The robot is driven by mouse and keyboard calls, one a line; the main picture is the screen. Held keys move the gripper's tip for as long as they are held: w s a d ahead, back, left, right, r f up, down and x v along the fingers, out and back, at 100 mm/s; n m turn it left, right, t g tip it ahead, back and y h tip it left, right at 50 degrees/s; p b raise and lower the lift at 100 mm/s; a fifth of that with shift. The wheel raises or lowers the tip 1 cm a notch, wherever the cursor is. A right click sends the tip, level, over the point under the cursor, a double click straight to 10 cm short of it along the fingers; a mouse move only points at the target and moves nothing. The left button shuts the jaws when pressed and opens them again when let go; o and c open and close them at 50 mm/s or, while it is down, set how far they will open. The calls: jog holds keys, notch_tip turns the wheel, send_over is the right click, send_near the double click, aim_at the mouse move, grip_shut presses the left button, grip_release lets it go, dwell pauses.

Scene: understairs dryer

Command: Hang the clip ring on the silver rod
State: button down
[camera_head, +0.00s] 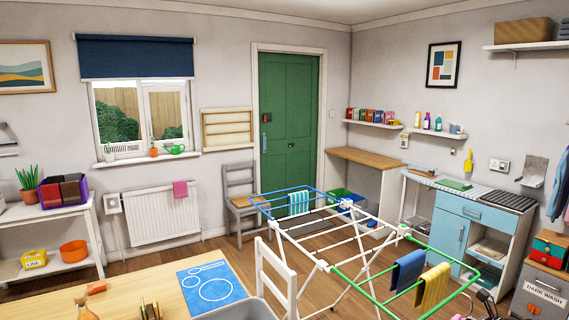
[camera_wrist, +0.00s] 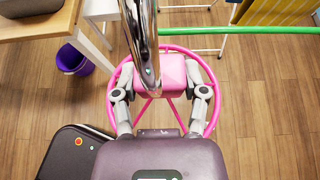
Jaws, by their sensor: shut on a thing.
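In the wrist view my gripper (camera_wrist: 160,88) is shut on the pink block at the middle of the clip ring (camera_wrist: 112,108). The ring is a pink hoop with thin spokes, held below the fingers and partly hidden by my gripper. A shiny chrome bar (camera_wrist: 142,45) runs from the top edge down to the pink block, with a second curved strand beside it. I cannot tell whether it is the ring's hook or the silver rod. Neither my gripper nor the ring shows in the head view, and I cannot pick out a silver rod there.
A drying rack (camera_head: 345,232) with blue and green ends holds blue and yellow cloths. A green bar (camera_wrist: 235,30) crosses the upper right of the wrist view. A purple bucket (camera_wrist: 72,58) and a dark case (camera_wrist: 72,150) lie left. Wooden floor shows at right.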

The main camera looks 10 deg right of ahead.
notch_tip(320, 180, up, 18)
jog(key=p, duration=1.6)
jog(key=shift+f, duration=0.2)
jog(key=shift+a, duration=0.1)
